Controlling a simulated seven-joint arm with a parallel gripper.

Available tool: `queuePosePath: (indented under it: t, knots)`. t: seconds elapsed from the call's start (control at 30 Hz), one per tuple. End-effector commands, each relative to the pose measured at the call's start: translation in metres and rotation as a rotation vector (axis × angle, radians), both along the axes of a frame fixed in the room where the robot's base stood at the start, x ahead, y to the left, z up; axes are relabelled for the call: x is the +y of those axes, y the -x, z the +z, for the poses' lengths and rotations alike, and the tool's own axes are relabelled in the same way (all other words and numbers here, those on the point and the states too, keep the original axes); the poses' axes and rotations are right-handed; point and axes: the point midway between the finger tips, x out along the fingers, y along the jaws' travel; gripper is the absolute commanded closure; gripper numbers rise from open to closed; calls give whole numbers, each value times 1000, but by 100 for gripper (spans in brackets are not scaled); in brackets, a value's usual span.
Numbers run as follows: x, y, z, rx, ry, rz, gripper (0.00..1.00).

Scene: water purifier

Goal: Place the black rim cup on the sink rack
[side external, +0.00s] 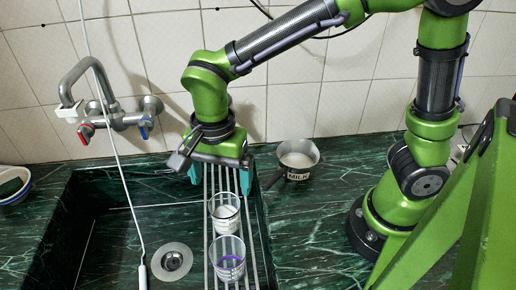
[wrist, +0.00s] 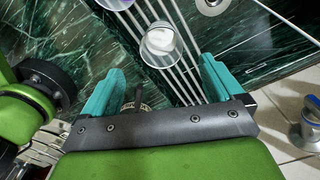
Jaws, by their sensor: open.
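Two clear cups stand upright on the sink rack (side external: 247,262), a set of metal bars across the sink. One cup with white inside (side external: 226,216) is nearer my gripper; it also shows in the wrist view (wrist: 160,46). The other cup, with purple at its base (side external: 229,262), is nearer the camera; its edge shows in the wrist view (wrist: 114,3). I cannot tell for certain which has the black rim. My gripper (side external: 219,178) is open and empty above the rack's far end, behind the white cup. Its fingers also show in the wrist view (wrist: 158,82), apart from the cup.
A metal milk pot (side external: 298,160) with a dark handle stands right of my gripper. A faucet (side external: 105,110) is at the back left, with a thin hanging hose (side external: 118,165). A drain (side external: 172,262) lies in the sink. A bowl (side external: 12,186) is at far left.

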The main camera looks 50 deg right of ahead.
Motion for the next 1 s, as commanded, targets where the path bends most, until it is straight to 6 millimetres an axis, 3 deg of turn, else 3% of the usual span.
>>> queuePosePath:
  t: [0.1,0.37,0.47,0.57,0.7,0.8,1.0]
  knots:
    - [0,-1,22,-3,-2,0,6]
    - [-7,0,45,-13,-14,19,6]
    - [-30,1,58,-62,-58,96,6]
    - [-65,7,74,-167,-109,232,6]
    - [-115,24,89,-367,-113,455,6]
    - [-140,37,93,-499,-59,593,6]
    - [-167,54,93,-643,65,757,8]
